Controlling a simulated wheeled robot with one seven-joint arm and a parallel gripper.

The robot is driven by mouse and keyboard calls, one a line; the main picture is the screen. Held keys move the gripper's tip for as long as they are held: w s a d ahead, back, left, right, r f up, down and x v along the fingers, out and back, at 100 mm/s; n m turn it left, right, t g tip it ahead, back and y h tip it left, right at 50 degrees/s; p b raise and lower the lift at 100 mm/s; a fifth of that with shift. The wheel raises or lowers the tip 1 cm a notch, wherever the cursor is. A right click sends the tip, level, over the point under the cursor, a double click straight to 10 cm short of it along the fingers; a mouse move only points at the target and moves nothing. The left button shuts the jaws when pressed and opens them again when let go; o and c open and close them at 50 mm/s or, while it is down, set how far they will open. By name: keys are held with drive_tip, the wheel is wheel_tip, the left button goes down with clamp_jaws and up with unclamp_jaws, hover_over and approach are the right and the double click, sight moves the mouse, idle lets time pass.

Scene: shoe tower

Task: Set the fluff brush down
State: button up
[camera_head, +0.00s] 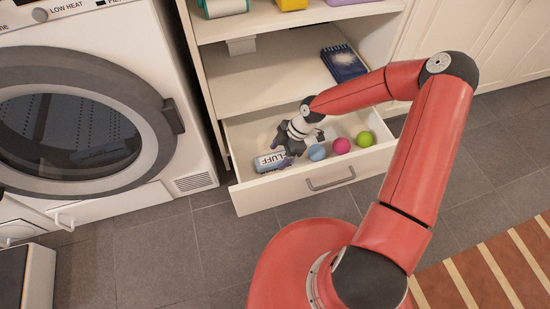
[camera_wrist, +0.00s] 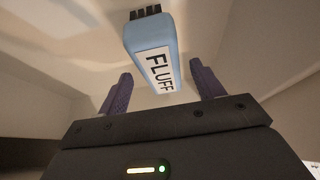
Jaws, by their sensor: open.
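The fluff brush (camera_head: 270,162) is light blue with a white "FLUFF" label and lies in the open drawer (camera_head: 247,200), near its left front corner. In the wrist view the fluff brush (camera_wrist: 150,50) has dark bristles at its far end. My gripper (camera_head: 281,160) is low in the drawer at the brush. In the wrist view my gripper (camera_wrist: 160,88) has its two purple fingers spread apart, one on each side of the brush's near end, with gaps visible. The brush appears to rest on the drawer floor.
A blue ball (camera_head: 317,152), a pink ball (camera_head: 342,145) and a green ball (camera_head: 365,139) lie in the drawer to the right. A dryer (camera_head: 85,120) stands at the left.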

drive_tip(key=p+v, duration=0.1)
drive_tip(key=v, duration=0.6)
drive_tip(key=shift+r, duration=0.15)
drive_tip(key=shift+d+r, duration=0.3)
drive_tip(key=shift+r, duration=0.05)
drive_tip(key=s+d+r+m+t+h, duration=0.1)
drive_tip(key=s+d+r+m+h, duration=0.2)
drive_tip(key=r, duration=0.4)
drive_tip(key=s+d+r+m+t+h, duration=0.1)
drive_tip(key=s+d+r+m+h, duration=0.2)
drive_tip(key=r, duration=0.4)
drive_tip(key=s+d+r+m+t+h, duration=0.1)
drive_tip(key=s+d+r+m, duration=0.15)
drive_tip(key=r+m, duration=0.3)
drive_tip(key=s+r+m+t+y, duration=0.1)
drive_tip(key=s+r+m+t, duration=0.3)
drive_tip(key=s+r+m, duration=0.5)
drive_tip(key=s+r, duration=0.3)
drive_tip(key=r, duration=0.1)
drive_tip(key=shift+s+m+y, duration=0.35)
drive_tip(key=shift+y, duration=0.05)
